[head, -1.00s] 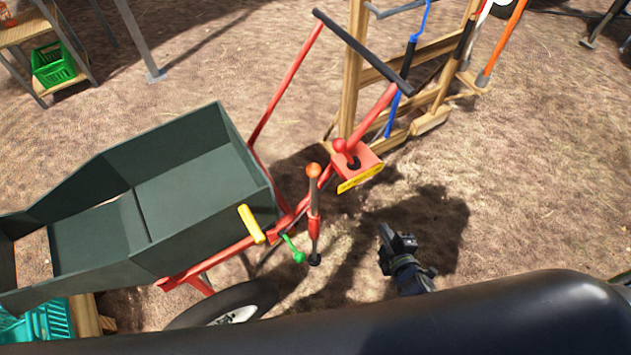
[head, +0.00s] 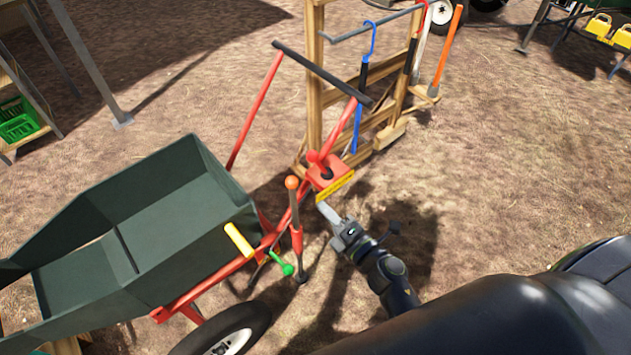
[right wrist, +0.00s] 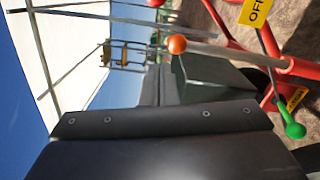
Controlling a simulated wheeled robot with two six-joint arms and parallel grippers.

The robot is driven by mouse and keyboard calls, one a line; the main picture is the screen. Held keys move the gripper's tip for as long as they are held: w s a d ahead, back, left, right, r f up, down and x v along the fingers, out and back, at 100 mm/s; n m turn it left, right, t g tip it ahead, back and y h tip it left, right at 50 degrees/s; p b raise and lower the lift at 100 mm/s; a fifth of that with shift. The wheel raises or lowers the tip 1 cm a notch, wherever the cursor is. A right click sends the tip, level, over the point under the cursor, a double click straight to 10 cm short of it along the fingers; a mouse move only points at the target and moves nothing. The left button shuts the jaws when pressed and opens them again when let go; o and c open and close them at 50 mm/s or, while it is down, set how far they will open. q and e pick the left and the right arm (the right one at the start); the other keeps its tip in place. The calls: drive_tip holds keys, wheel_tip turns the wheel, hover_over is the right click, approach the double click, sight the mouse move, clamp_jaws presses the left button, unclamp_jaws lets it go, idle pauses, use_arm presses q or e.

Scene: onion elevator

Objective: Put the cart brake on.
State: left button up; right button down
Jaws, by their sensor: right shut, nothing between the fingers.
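The cart (head: 190,225) has a dark green bin on a red frame. A red box (head: 326,172) on its handle carries a red-knobbed lever (head: 313,157) and a yellow plate (head: 335,187). Below are an orange-knobbed lever (head: 292,183), a green-knobbed lever (head: 287,269) and a yellow handle (head: 238,240). I cannot tell which is the brake. My right gripper (head: 328,212) is shut and empty, just below the yellow plate in the picture; contact is unclear. The right wrist view shows the orange knob (right wrist: 177,45), green knob (right wrist: 295,130) and a plate reading "OFF" (right wrist: 256,12). My left gripper is out of view.
A black grip bar (head: 320,72) tops the cart handle. A wooden rack (head: 315,90) with long-handled tools stands behind it. A wheel (head: 225,335) is at the lower left. Open dirt ground lies right of my right gripper.

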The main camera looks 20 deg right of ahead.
sight(313, 157)
drive_tip(key=w+r+p, duration=0.1)
drive_tip(key=w, duration=1)
drive_tip(key=shift+w+d, duration=0.2)
drive_tip(key=shift+d, duration=0.05)
drive_tip(key=shift+r, duration=0.1)
drive_tip(key=shift+w+d+r+m+p, duration=0.2)
drive_tip(key=shift+d+r+m+p, duration=0.3)
drive_tip(key=shift+p, duration=0.25)
drive_tip(key=shift+w+d+r+m+p, duration=0.2)
drive_tip(key=shift+d+r+m+p, duration=0.2)
drive_tip(key=shift+d+m+p, duration=0.25)
drive_tip(key=w+d+m+p, duration=0.3)
drive_tip(key=d+m, duration=0.3)
drive_tip(key=d, duration=0.3)
drive_tip(key=shift+w+r+m+g+p, duration=0.15)
drive_tip(key=shift+r+m+g+p, duration=0.15)
drive_tip(key=shift+m+p, duration=0.05)
drive_tip(key=shift+d, duration=0.1)
